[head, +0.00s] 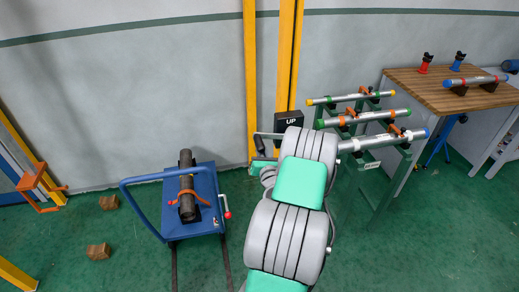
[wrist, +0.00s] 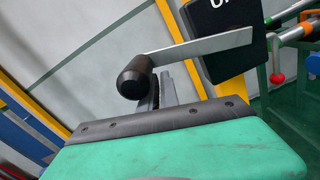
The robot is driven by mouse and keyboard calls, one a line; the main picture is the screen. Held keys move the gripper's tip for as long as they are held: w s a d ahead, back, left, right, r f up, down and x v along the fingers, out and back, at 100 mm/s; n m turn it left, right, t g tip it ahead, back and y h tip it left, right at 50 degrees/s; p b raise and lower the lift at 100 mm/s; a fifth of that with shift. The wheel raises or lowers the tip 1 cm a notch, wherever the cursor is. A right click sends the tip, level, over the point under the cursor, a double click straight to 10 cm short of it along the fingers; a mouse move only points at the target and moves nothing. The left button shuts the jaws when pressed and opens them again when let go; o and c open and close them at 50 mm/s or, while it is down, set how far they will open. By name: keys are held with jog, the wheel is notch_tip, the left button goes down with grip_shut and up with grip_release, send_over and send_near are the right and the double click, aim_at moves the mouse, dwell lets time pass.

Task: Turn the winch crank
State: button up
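The winch crank has a flat metal arm (wrist: 200,46) and a black rounded handle (wrist: 134,78). In the wrist view the handle's end faces the camera, just beyond my gripper's dark front edge. In the head view the crank (head: 268,135) stands out to the left of the black "UP" plate (head: 290,119). My gripper (wrist: 161,88) shows slim dark fingers close behind and beside the handle, partly hidden by it. I cannot tell whether they touch it or how far apart they are. In the head view my arm hides most of the gripper.
Yellow posts (head: 287,55) stand behind the crank. A blue cart (head: 205,195) carrying a dark pipe stands at left. A green pipe rack (head: 375,165) is close on the right, with a wooden bench (head: 430,92) beyond. Open green floor lies at front left.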

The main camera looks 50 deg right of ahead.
jog(key=o, duration=0.5)
jog(key=shift+w+a+f, duration=0.2)
jog(key=shift+w+a, duration=0.1)
jog(key=shift+a, duration=0.2)
jog(key=shift+c, duration=0.2)
jog(key=o, duration=0.5)
jog(key=shift+c, duration=0.2)
jog(key=shift+s+f, duration=0.1)
jog(key=b+v, duration=0.3)
jog(key=v, duration=0.4)
jog(key=shift+s+a, duration=0.2)
jog(key=shift+s, duration=0.1)
